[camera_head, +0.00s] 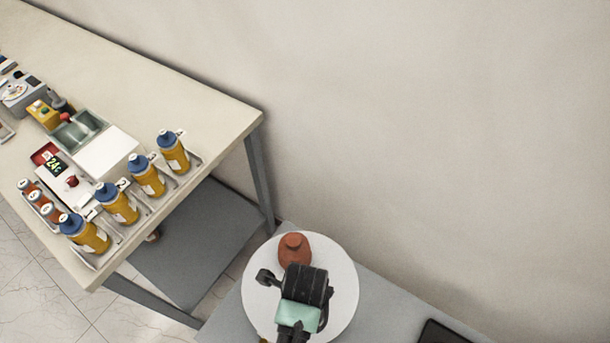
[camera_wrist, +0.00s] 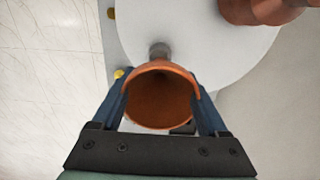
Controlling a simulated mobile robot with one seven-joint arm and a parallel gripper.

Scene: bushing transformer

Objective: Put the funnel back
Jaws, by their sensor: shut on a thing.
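An orange-brown funnel (camera_wrist: 160,120) is between the two blue fingers of my gripper (camera_wrist: 161,92) in the wrist view. Its round mouth faces the camera and its inside is dark. My gripper is shut on it, one finger at each side. A grey stub (camera_wrist: 160,51) shows just past the rim; I cannot tell whether it belongs to the funnel. In the head view my dark wrist and arm hang over the white round disc (camera_head: 344,285) and hide the funnel. I cannot tell whether the funnel touches anything below.
A reddish-brown rounded piece (camera_head: 294,248) stands on the disc; it also shows in the wrist view (camera_wrist: 262,9). The disc rests on a grey table (camera_head: 385,312) with a black flat object (camera_head: 445,332). A beige table (camera_head: 165,90) at left holds several yellow blue-capped bottles (camera_head: 148,177).

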